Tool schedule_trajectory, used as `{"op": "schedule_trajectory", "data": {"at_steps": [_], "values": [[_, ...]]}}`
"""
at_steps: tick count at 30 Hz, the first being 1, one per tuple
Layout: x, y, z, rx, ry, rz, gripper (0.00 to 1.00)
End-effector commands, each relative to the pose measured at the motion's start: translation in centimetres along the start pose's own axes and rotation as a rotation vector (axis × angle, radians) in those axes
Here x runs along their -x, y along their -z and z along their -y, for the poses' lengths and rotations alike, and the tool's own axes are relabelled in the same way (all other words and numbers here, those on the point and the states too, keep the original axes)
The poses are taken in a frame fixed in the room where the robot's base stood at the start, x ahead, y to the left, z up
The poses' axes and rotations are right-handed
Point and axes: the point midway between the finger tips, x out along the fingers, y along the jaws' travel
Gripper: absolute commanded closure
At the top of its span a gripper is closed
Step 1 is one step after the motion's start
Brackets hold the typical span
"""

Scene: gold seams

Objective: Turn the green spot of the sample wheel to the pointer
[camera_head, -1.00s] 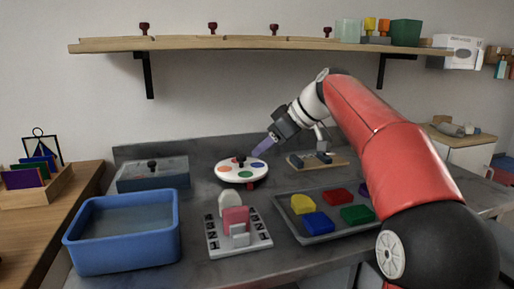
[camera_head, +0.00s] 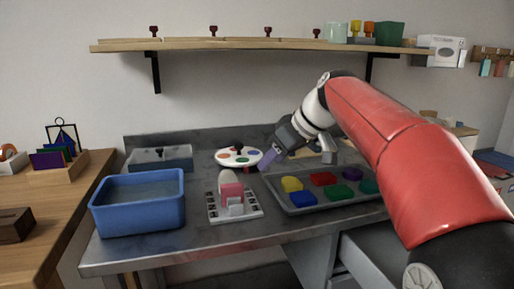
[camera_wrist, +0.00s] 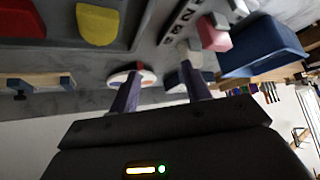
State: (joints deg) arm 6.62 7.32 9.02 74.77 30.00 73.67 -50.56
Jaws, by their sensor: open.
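The sample wheel (camera_head: 232,163) is a white disc with coloured spots and a dark knob (camera_head: 239,149) on top. It stands at the back of the grey bench. Its green spot (camera_head: 241,160) is on the near side, right of centre. My gripper (camera_head: 265,160) is open and empty, at the wheel's right edge in the head view; I cannot tell whether it touches. In the wrist view a white disc edge (camera_wrist: 118,78) shows beside one finger of my gripper (camera_wrist: 160,70), partly hidden by it. A small red piece by this edge may be the pointer; I cannot be sure.
A tray (camera_head: 325,208) of coloured blocks lies right of the wheel. A white labelled rack (camera_head: 248,215) stands in front, and a blue bin (camera_head: 137,217) to the left. A grey box (camera_head: 175,160) stands behind the bin. A shelf (camera_head: 250,46) hangs above.

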Motion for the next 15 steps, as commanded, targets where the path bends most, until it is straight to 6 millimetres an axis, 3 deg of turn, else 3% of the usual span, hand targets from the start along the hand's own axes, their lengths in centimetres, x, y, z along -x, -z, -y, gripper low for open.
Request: {"op": "schedule_trajectory", "data": {"at_steps": [8,11,15], "values": [[1.4,-6.4,3.8,-0.189,-0.129,0.093,0.52],[2.1,-10.3,5.6,-0.287,-0.202,0.125,0.52],[2.6,-17.1,8.4,-0.433,-0.313,0.160,0.52]]}}
